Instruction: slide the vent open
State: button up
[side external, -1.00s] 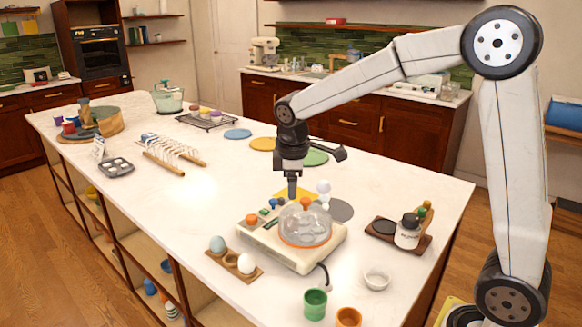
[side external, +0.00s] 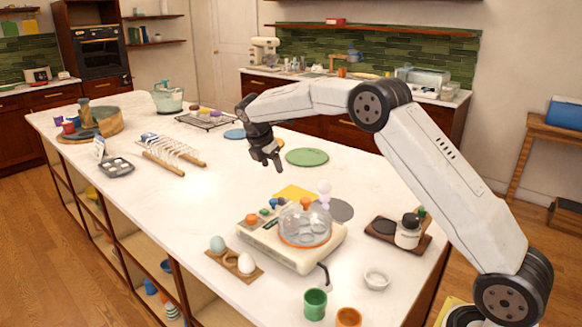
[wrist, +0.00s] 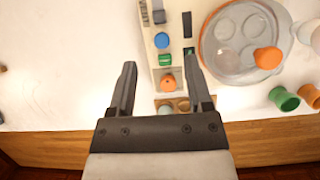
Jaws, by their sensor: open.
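A cream egg cooker (side external: 285,262) sits on the white counter. Its clear domed lid (side external: 306,225) has an orange rim and an orange knob, and it also shows at the right in the wrist view (wrist: 232,30). The control panel (wrist: 150,42) carries blue, green and orange knobs and dark slots. I cannot tell which part is the vent or how far it is open. My gripper (side external: 271,166) is open and empty, in the air behind the cooker and left of the green disc. In the wrist view its two fingers (wrist: 159,62) are spread, with the panel showing between and beyond them.
An egg holder (side external: 234,262) stands left of the cooker. A white bowl (side external: 376,279), green cup (side external: 315,304) and orange cup (side external: 348,317) stand in front of it. A bottle tray (side external: 400,232) is to the right.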

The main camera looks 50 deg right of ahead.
send_near(280, 199)
jog(key=shift+d+f, duration=0.2)
jog(key=shift+f, duration=0.45)
jog(key=shift+f, duration=0.1)
jog(key=shift+x, duration=3.8)
grip_shut()
jog(key=shift+d, duration=0.1)
